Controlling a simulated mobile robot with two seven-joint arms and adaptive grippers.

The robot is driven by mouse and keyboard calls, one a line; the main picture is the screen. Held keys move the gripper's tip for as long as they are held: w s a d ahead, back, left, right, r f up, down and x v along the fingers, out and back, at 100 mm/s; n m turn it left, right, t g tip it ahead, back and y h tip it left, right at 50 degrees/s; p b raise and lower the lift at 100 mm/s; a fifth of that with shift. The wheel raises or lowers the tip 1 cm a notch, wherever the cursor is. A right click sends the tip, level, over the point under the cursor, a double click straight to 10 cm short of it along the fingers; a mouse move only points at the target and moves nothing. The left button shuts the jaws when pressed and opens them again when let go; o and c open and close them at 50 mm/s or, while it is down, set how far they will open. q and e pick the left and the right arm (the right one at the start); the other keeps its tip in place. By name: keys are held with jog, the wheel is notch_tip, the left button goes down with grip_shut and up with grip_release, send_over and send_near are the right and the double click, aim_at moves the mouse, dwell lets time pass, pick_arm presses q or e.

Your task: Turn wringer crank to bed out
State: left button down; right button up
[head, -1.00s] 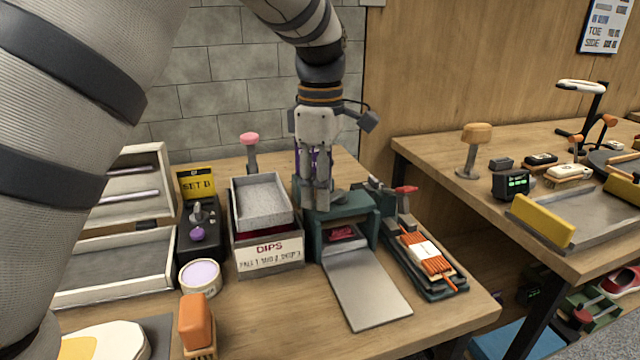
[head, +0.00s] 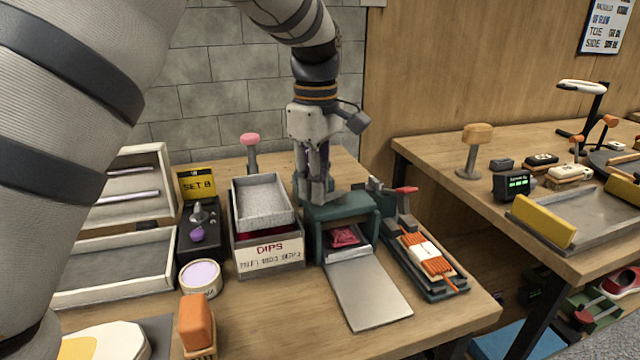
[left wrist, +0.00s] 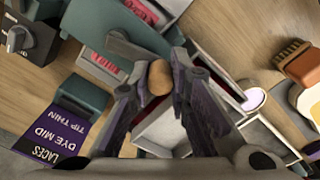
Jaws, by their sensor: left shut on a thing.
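The wringer (head: 340,207) is a dark green box on the left table, with a grey metal bed (head: 368,290) sloping out from its front. A crumpled red-pink cloth (head: 345,237) lies at the mouth, at the top of the bed. My left gripper (head: 318,195) points down at the wringer's upper left side. In the left wrist view its fingers (left wrist: 160,85) are shut around a round tan crank knob (left wrist: 160,77), and the green wringer (left wrist: 75,70) shows beyond it. My right gripper is in neither view.
A grey tray (head: 262,202) on a box labelled DIPS (head: 270,252) stands close left of the wringer. A board with orange laces (head: 425,255) lies close right. An orange-topped brush (head: 196,325) and a round tin (head: 200,278) stand at the front left.

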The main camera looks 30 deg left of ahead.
pick_arm(q)
jog(key=m, duration=0.2)
jog(key=w+a+m, duration=0.1)
jog(key=a+m, duration=0.1)
jog(key=m, duration=0.1)
jog(key=shift+w+m, duration=0.3)
jog(key=shift+w, duration=0.05)
jog(key=m, duration=0.1)
jog(key=w+m, duration=0.1)
jog(key=shift+a+m, duration=0.25)
jog(key=shift+m, duration=0.15)
jog(key=shift+w+d+r+m+b, duration=0.15)
jog(key=shift+w+m+b, duration=0.5)
jog(key=shift+m, duration=1.4)
jog(key=shift+w+d+f+m+b, duration=0.15)
jog(key=shift+w+m, duration=0.85)
jog(key=shift+m, duration=1)
jog(key=shift+w+d+r+m+b, duration=0.15)
jog(key=shift+w+m+b, duration=0.5)
jog(key=shift+m, duration=1.4)
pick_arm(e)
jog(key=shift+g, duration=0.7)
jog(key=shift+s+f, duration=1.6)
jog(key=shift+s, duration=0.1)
pick_arm(q)
jog(key=shift+w, duration=0.25)
jog(key=c, duration=1.5)
grip_release()
